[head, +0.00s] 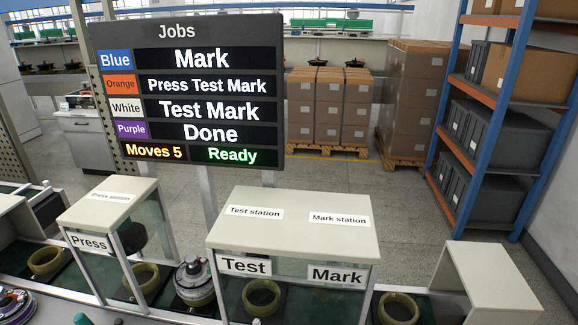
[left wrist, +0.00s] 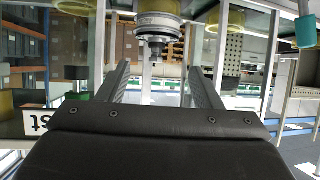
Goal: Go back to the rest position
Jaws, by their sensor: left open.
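My left gripper (left wrist: 158,68) shows in the left wrist view, its two dark fingers spread apart with nothing held between them. A silver hub motor (left wrist: 160,28) with a yellowish ring (left wrist: 158,6) is beyond the fingertips, near the top edge of that upside-down picture. In the head view a silver hub motor (head: 194,282) stands between the press station (head: 95,212) and the test and mark station (head: 292,225). Neither gripper shows in the head view. My right gripper is in no view.
Yellowish rings (head: 262,298) sit at several places along the bench. A Jobs board (head: 188,92) stands behind, reading Moves 5 and Ready. A pale cover (head: 490,275) is at the right. Boxes on pallets (head: 330,105) and a shelf rack (head: 500,110) stand beyond open floor.

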